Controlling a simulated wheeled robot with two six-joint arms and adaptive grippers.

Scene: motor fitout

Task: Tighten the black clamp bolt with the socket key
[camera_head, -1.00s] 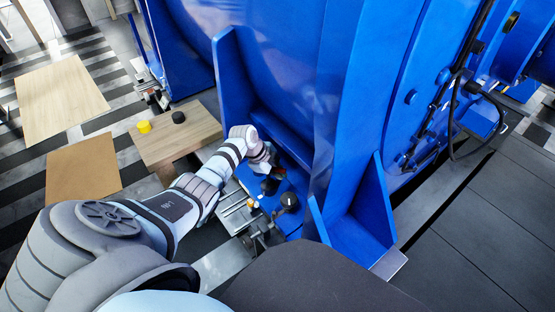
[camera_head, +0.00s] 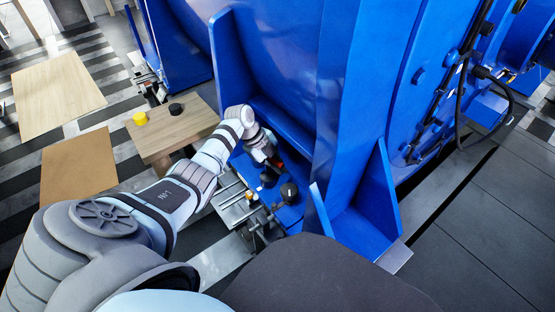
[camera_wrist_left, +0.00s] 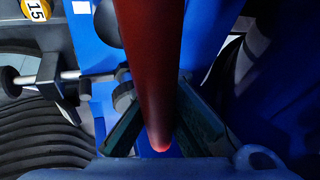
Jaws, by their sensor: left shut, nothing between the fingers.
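My left gripper (camera_head: 273,160) hangs over the blue foot of the machine. Its jaws are shut with nothing between them. In the left wrist view a long red rod (camera_wrist_left: 150,70), perhaps the socket key's handle, crosses in front of the dark fingers (camera_wrist_left: 163,124); its far end shows red near them. A little red also shows beside the gripper in the head view. A black round cap (camera_head: 289,191) stands on the blue foot, below and right of the gripper; I cannot tell whether it is the clamp bolt. My right gripper is not in view.
A metal fixture (camera_head: 236,204) with rods stands left of the blue foot. A yellow label "15" (camera_wrist_left: 36,9) shows in the wrist view. A wooden table (camera_head: 178,134) carries a yellow cylinder (camera_head: 139,118) and a black one (camera_head: 175,109). Blue upright plates (camera_head: 228,62) stand close behind the arm.

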